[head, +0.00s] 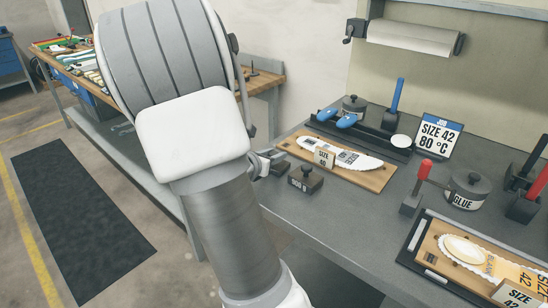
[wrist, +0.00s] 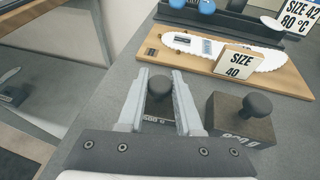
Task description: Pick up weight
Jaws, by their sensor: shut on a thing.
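My gripper (wrist: 158,105) is shut on a dark weight (wrist: 158,89) with a rounded knob, which sits between the two grey fingers in the wrist view. In the head view my gripper (head: 267,160) is partly hidden behind my arm, at the front left of the bench. I cannot tell whether the held weight still touches the bench. A second dark block weight (head: 305,178) with a round knob and a pale gram label stands on the bench just right of my gripper. It also shows in the wrist view (wrist: 240,125).
Behind the weights lies a wooden board (head: 372,178) with a white insole and a "SIZE 40" card (head: 324,157). A black tray (head: 370,138) is behind it. A glue pot (head: 467,190) and red-handled tool (head: 418,180) stand right. Bare bench (head: 350,215) lies in front.

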